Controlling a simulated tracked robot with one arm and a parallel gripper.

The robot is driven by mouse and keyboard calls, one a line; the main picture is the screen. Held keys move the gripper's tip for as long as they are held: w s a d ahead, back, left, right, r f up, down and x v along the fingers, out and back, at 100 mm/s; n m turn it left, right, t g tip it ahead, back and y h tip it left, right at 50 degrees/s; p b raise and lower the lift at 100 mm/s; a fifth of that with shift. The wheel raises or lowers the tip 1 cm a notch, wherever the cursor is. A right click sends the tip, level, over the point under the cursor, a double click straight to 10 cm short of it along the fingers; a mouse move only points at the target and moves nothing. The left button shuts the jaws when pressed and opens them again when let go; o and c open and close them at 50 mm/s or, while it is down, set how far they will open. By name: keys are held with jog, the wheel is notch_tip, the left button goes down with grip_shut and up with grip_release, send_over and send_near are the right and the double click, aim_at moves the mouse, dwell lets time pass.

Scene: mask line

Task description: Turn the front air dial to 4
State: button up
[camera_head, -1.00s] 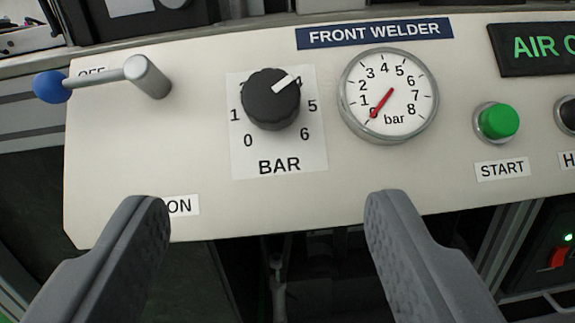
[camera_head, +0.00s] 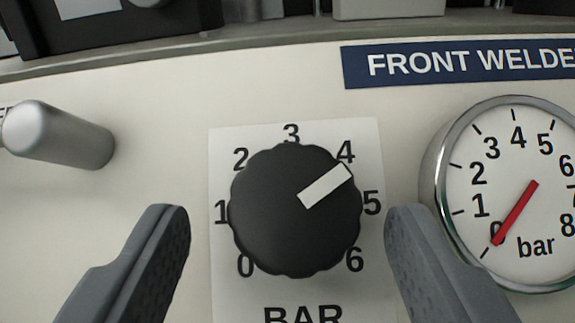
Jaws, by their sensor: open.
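The front air dial (camera_head: 270,215) is a black knob with a scalloped edge on a white BAR scale plate (camera_head: 230,142) marked 0 to 6. Its white pointer bar (camera_head: 325,186) points up and right, at or just below the 4. My gripper (camera_head: 287,225) is open, with one grey finger to the left of the dial and one to the right. Both fingers appear apart from the knob, and nothing is between them but the dial. How far the fingertips are from the panel I cannot tell.
A round gauge (camera_head: 515,195) stands right of the right finger, its red needle near 0. A blue FRONT WELDER sign (camera_head: 460,63) is above it. A silver lever pivot (camera_head: 60,135) sticks out at the left. The cream panel (camera_head: 150,100) is otherwise clear around the dial.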

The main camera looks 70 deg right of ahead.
jog(key=shift+w+d, duration=0.25)
jog(key=shift+d, duration=0.45)
jog(key=shift+r, duration=0.1)
jog(key=c, duration=1)
jog(key=shift+r, duration=0.15)
jog(key=shift+r+n+t+y+p, duration=0.25)
jog(key=shift+n+t+p, duration=0.45)
jog(key=shift+p, duration=0.5)
jog(key=shift+f+n+t+y+p, duration=0.2)
jog(key=shift+n+t+y+p, duration=0.3)
jog(key=shift+n+p, duration=0.5)
jog(key=shift+a, duration=0.1)
